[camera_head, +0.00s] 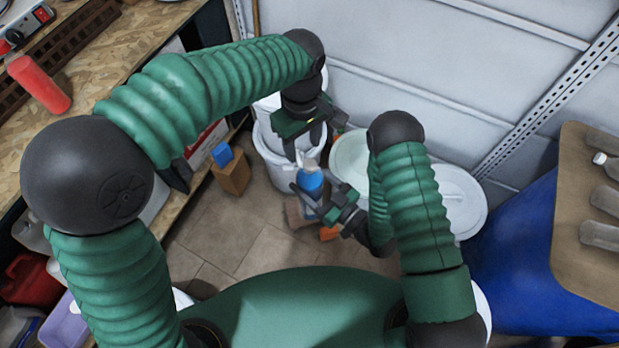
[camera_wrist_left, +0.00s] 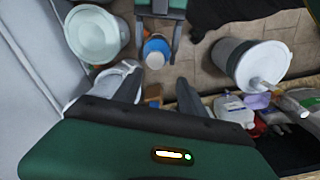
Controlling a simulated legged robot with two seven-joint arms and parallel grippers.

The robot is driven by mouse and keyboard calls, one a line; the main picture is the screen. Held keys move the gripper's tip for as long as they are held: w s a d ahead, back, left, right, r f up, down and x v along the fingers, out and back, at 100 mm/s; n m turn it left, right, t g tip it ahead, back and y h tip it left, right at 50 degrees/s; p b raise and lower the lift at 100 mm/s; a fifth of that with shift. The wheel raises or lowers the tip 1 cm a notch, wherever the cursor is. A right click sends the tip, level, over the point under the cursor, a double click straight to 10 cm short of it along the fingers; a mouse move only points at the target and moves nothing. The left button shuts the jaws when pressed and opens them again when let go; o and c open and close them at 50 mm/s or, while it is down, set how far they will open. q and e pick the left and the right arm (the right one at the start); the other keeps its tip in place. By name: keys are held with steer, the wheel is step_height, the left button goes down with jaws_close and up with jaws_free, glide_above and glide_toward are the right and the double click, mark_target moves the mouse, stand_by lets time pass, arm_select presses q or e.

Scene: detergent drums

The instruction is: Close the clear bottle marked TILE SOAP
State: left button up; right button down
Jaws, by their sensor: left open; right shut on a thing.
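A bottle with blue contents (camera_head: 311,183) and a white top (camera_head: 309,165) stands roughly upright, held above the floor. No label can be read on it. My right gripper (camera_head: 322,206) is shut on its body. It also shows in the left wrist view (camera_wrist_left: 157,45), with its white top (camera_wrist_left: 154,60) facing the camera. My left gripper (camera_head: 303,148) is open, just above the bottle's top and apart from it. In the left wrist view its two fingers (camera_wrist_left: 160,82) are spread, with the top beyond them. Whether the white top is seated cannot be told.
White drums (camera_head: 282,160) stand close behind the bottle, and lidded drums (camera_head: 457,200) are at the right. A wooden workbench (camera_head: 130,50) runs along the left, with a cardboard box (camera_head: 231,177) beside it. A brown board with clear bottles (camera_head: 603,200) is at far right.

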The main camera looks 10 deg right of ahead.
mark_target(309, 164)
arm_select(q)
steer(key=shift+d+r+n, duration=0.4)
steer(key=shift+d+r, duration=0.05)
steer(key=shift+d, duration=0.3)
steer(key=shift+a, duration=0.15)
steer(key=shift+f, duration=0.2)
step_height(309, 164, down, 8)
steer(key=shift+r, duration=0.15)
